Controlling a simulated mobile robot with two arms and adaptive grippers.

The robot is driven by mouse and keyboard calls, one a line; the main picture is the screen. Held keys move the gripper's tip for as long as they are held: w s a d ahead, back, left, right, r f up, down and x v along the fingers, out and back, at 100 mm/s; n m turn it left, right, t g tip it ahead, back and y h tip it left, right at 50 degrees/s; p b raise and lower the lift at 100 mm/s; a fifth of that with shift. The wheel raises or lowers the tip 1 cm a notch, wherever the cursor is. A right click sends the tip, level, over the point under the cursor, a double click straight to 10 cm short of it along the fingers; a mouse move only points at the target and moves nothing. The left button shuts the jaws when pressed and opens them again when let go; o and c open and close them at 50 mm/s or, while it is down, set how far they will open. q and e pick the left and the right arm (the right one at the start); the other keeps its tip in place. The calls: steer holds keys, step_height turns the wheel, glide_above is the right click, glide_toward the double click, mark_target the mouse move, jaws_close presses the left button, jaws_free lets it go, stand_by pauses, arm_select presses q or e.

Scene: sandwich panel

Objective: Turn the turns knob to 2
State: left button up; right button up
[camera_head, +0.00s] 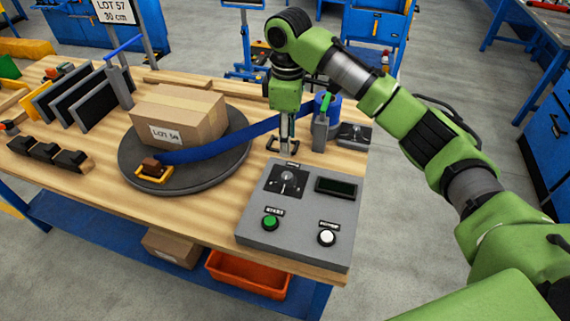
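The grey control panel (257,219) lies on the front right of the wooden table. Its turns knob (288,181) sits on a black dial plate at the panel's upper left; the dial marks are too small to read. A dark display (336,187) is right of the knob. A green start button (270,222) and a white button (326,237) are below. My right gripper (286,148) points down just beyond the knob in the picture, apart from it. Its dark fingers look spread with nothing between them. My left gripper is out of view.
A round dark turntable (200,180) carries a cardboard box (180,115) left of the panel. A blue strap (225,140) runs from it to a blue roll (328,106) close beside my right gripper. A small dark device (354,134) lies behind the panel.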

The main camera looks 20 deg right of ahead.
mark_target(287, 175)
steer(key=f, duration=0.3)
steer(key=s+f+p, duration=0.1)
steer(key=f, duration=0.1)
steer(key=shift+f, duration=0.15)
steer(key=f, duration=0.4)
steer(key=f+p, duration=0.1)
steer(key=shift+w+f, duration=0.35)
steer(key=shift+f, duration=0.65)
steer(key=c, duration=1)
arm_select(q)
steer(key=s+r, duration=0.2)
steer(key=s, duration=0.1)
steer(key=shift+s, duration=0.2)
arm_select(e)
steer(key=shift+c, duration=0.7)
